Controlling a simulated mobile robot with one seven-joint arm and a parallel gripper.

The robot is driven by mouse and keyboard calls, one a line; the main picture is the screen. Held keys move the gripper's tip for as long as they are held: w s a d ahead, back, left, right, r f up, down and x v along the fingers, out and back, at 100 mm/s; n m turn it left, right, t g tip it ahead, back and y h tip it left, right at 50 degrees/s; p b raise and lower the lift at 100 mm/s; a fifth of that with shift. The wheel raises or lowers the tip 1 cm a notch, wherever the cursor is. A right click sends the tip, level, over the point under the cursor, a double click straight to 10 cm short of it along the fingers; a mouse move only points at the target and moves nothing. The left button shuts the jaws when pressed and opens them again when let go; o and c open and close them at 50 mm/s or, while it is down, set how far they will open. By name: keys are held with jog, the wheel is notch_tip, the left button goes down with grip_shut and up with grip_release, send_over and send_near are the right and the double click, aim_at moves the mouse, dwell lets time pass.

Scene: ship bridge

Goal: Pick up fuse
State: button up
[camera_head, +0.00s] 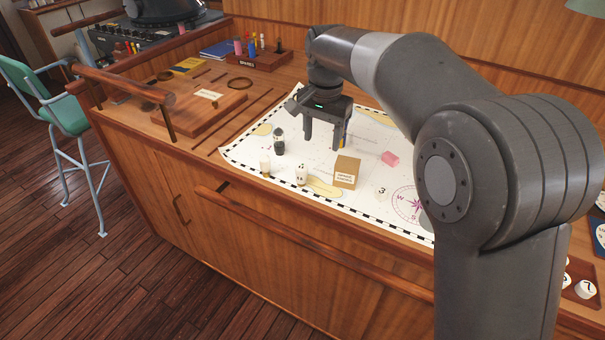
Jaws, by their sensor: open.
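My gripper (323,140) points down over the white chart (240,153) on the wooden counter, its two fingers apart. A small yellow and blue piece (342,143) shows beside its right finger; I cannot tell whether they touch. No object is clearly identifiable as the fuse. Small upright candidates are a dark cylinder with a pale top (279,142) left of my gripper, a small cream cylinder (265,167) and a white piece with dark marks (301,174) nearer the front edge. A rack (262,60) at the back holds several small coloured cylinders.
A tan labelled box (346,173) stands in front of my gripper. A pink block (390,158) and a white block marked 3 (381,193) lie to its right. A wooden board (200,108) lies left of the chart. A wooden rail (300,237) runs along the front.

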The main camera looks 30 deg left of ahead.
send_over(301, 167)
notch_tip(301, 167, down, 3)
jog(key=shift+w+a+r, duration=0.1)
jog(key=shift+a+r, duration=0.05)
notch_tip(301, 167, down, 5)
jog(key=shift+a+r, duration=0.1)
jog(key=shift+r, duration=0.1)
jog(key=shift+d+f, duration=0.15)
jog(key=shift+f, duration=1.4)
jog(key=shift+d+f, duration=0.15)
jog(key=shift+f, duration=1.4)
jog(key=c, duration=1.1)
